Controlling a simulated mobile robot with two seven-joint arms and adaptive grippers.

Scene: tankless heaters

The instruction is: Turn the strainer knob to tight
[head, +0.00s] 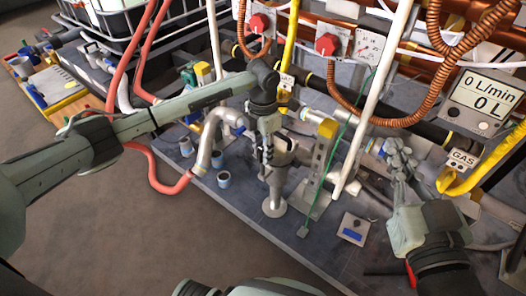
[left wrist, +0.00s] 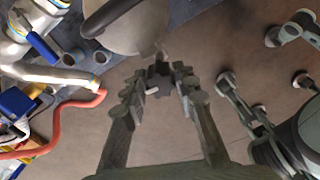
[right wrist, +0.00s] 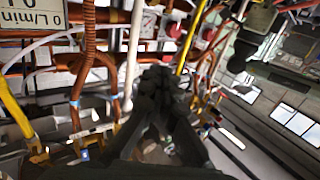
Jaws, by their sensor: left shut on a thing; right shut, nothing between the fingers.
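The strainer body (head: 282,152), a grey metal fitting on a pipe, stands at the middle of the head view. It also shows as a rounded grey shape at the top of the left wrist view (left wrist: 130,25). My left gripper (head: 266,158) is beside the strainer and partly overlaps it. In the left wrist view its fingers are shut on a small dark star-shaped knob (left wrist: 160,78) with a pale stub. Any tight mark is not readable. My right gripper (head: 396,155) is shut and empty, to the right in front of the pipes; its fingers meet in the right wrist view (right wrist: 158,78).
Two red knobs (head: 327,44) sit on panels above. A flow display (head: 485,100) and yellow gas pipe are at the right, near my right arm. Copper hoses and a white vertical pipe (head: 375,95) stand between the grippers. Bare floor (head: 90,215) is free at left.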

